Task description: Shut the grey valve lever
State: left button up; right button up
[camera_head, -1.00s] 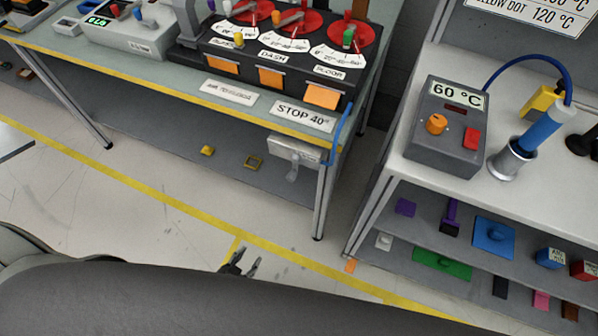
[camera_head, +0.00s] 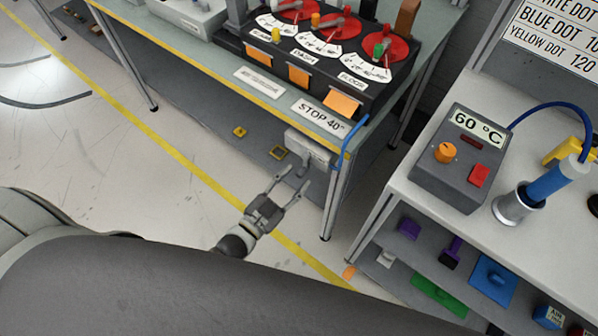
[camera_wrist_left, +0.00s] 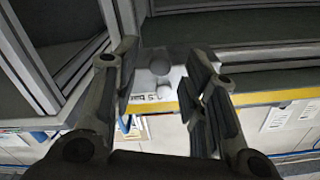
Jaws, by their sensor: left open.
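The grey valve lever (camera_head: 302,169) hangs below a pale grey box (camera_head: 312,148) under the front right corner of the workbench. My left gripper (camera_head: 295,180) is open, with its fingertips pointing up at the lever. In the head view its fingertips lie close to either side of the lever's lower end; I cannot tell whether they touch it. In the left wrist view the open left gripper (camera_wrist_left: 165,60) frames grey rounded parts, probably the lever (camera_wrist_left: 160,63), in the gap between the fingers. My right gripper is not in view.
A blue hose (camera_head: 351,142) hangs beside the box, near the bench leg (camera_head: 334,200). The bench (camera_head: 262,101) has a yellow front edge and bears a black panel with red dials. A second bench (camera_head: 408,188) stands to the right. The floor in front is clear.

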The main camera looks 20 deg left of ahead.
pick_arm(q)
jog(key=shift+x, duration=1.4)
jog(key=shift+c, duration=0.5)
grip_shut()
